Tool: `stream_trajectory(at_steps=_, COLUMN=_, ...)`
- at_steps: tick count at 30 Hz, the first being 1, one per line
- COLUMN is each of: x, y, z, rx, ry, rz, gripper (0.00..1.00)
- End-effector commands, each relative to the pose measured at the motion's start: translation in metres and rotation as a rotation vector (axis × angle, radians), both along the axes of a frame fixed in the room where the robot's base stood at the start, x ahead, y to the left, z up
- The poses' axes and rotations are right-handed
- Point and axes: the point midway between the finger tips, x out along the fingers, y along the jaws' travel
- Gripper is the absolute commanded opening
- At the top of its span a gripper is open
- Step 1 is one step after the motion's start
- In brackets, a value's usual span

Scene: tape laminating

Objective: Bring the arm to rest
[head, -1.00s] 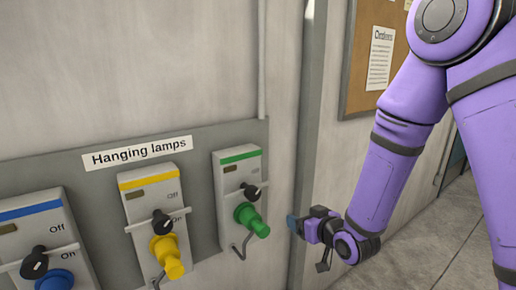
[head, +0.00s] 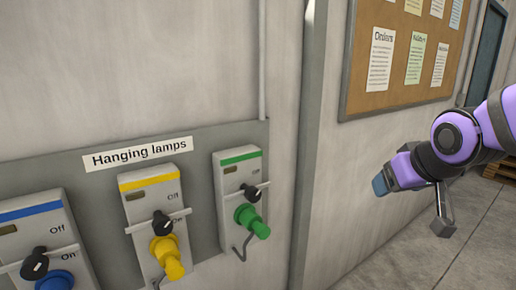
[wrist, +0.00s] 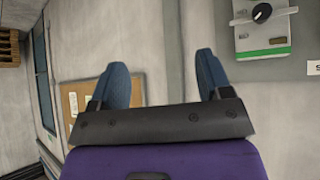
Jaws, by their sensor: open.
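My arm is purple and black and enters the head view from the right edge. My gripper (head: 380,184) is at the right of the head view, out in the air in front of the wall below the notice board. It stands well apart from the switch boxes. In the wrist view my gripper (wrist: 162,80) shows two blue fingers spread wide with nothing between them. It is open and empty.
A wall panel carries switch boxes with a blue (head: 55,279), a yellow (head: 168,256) and a green plug (head: 250,221) under a "Hanging lamps" sign (head: 137,153). A notice board (head: 405,92) hangs to the right. A pallet (head: 499,169) lies at the far right.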

Motion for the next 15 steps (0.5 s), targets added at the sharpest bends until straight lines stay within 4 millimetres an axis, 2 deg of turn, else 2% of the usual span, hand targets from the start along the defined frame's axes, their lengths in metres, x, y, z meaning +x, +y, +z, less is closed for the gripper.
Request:
stream_trajectory(at_steps=3, x=-0.037, y=-0.012, z=0.018, rx=0.006, ry=0.056, rz=-0.042, gripper=0.72)
stream_trajectory(at_steps=9, x=-0.099, y=-0.025, z=0.036, rx=0.025, ry=0.164, rz=-0.099, gripper=0.72)
stream_trajectory(at_steps=15, x=-0.141, y=-0.03, z=0.043, rx=0.04, ry=0.236, rz=-0.126, gripper=0.72)
